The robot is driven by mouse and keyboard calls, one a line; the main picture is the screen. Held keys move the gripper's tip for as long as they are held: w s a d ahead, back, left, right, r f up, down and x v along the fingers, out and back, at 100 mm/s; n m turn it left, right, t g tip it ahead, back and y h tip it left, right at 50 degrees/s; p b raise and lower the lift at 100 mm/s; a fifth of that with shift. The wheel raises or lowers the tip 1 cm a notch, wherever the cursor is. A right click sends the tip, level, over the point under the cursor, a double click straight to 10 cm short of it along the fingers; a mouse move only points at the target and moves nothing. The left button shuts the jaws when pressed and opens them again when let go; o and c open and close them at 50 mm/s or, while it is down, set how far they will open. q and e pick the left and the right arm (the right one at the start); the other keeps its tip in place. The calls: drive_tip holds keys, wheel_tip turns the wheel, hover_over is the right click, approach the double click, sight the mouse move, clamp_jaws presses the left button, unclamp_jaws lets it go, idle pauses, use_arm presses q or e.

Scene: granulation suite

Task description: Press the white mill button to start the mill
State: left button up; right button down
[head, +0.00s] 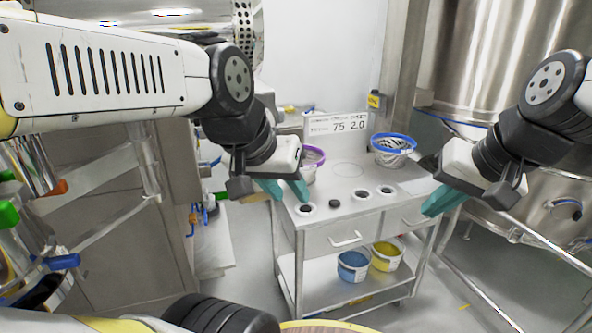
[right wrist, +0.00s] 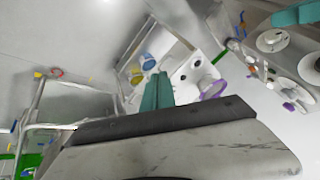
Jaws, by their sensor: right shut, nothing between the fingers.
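I cannot pick out the white mill button for certain in either view. My left gripper (head: 284,190) is open, with its two teal fingers apart above the left front edge of the steel cart. My right gripper (head: 441,201) is shut and empty, off the right side of the cart top. In the right wrist view its teal fingers (right wrist: 157,92) lie together, pointing toward the cart. Neither gripper visibly touches a button.
The steel cart (head: 330,235) carries white-rimmed round holes, a black round piece (head: 334,203), a blue-rimmed sieve (head: 393,145) and a sign (head: 338,123). Blue (head: 353,265) and yellow (head: 386,255) buckets stand on its lower shelf. A large steel vessel (head: 490,60) stands right.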

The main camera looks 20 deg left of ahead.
drive_tip(key=w+a+f+m+g+y, duration=0.1)
drive_tip(key=w+a+f+m+y, duration=0.1)
drive_tip(key=w+a, duration=0.5)
drive_tip(key=w+a+f+m+g+y, duration=0.1)
drive_tip(key=w+a+f+m+y, duration=0.2)
drive_tip(key=w+a+m+y, duration=0.2)
drive_tip(key=w+a+f+m+y, duration=0.2)
drive_tip(key=w+a+m, duration=0.4)
drive_tip(key=w+a, duration=0.3)
drive_tip(key=w+y, duration=0.1)
drive_tip(key=w, duration=0.2)
drive_tip(key=shift+w+a+f+m+g+y, duration=0.25)
drive_tip(key=shift+a+f+m+g+y, duration=0.05)
drive_tip(key=shift+f+m+g+y, duration=0.1)
drive_tip(key=s+a, duration=0.5)
drive_tip(key=a, duration=0.2)
drive_tip(key=shift+a, duration=0.15)
drive_tip(key=shift+a, duration=0.1)
idle(0.7)
drive_tip(key=shift+s+a, duration=0.2)
drive_tip(key=shift+a, duration=0.05)
